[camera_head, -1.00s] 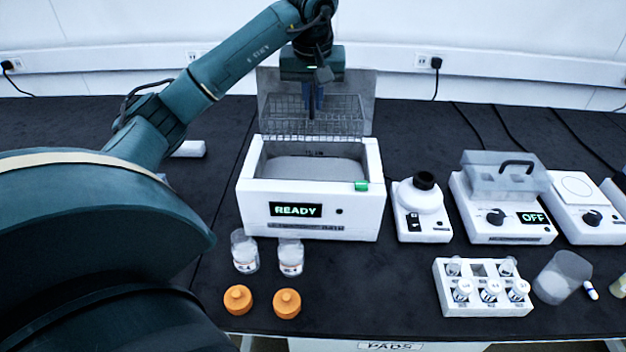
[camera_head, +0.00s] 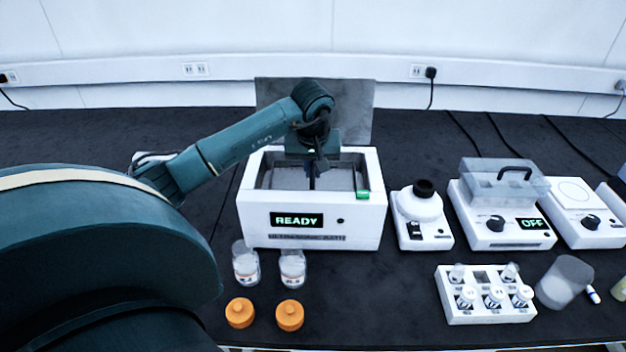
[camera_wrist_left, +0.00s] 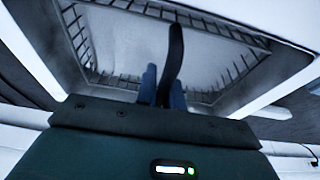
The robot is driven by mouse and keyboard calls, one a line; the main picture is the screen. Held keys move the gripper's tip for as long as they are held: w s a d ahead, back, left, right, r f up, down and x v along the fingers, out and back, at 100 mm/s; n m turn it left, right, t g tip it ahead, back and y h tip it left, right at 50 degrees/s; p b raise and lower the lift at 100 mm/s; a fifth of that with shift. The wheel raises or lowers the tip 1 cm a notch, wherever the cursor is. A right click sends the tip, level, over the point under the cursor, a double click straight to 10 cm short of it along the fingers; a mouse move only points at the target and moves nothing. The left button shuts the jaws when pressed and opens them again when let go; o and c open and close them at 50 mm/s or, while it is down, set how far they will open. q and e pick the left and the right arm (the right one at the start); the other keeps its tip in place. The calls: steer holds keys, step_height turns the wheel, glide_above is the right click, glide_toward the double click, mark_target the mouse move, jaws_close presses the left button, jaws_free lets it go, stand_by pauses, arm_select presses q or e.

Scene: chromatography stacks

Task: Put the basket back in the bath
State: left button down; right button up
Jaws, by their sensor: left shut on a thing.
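The white ultrasonic bath (camera_head: 312,232) stands on the bench with a green READY display. My left gripper (camera_head: 312,182) is inside the bath's opening, pointing down. In the left wrist view, the wire basket (camera_wrist_left: 95,50) sits within the bath's rim, and my left gripper (camera_wrist_left: 163,85) is shut on its dark upright handle (camera_wrist_left: 174,55). In the head view the basket is mostly hidden by the bath walls and my gripper. I cannot tell if it rests on the bath floor. My right gripper is not in view.
A grey panel (camera_head: 350,110) stands up behind the bath. Two glass jars (camera_head: 292,268) and two orange caps (camera_head: 289,315) sit in front of it. A small white device (camera_head: 423,215) is close on its right, and a vial rack (camera_head: 488,305) is at the front right.

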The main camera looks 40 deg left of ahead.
arm_select(q)
step_height(320, 180, down, 4)
steer(key=shift+r, duration=0.25)
steer(key=shift+f, duration=0.15)
steer(key=c, duration=1.5)
jaws_free()
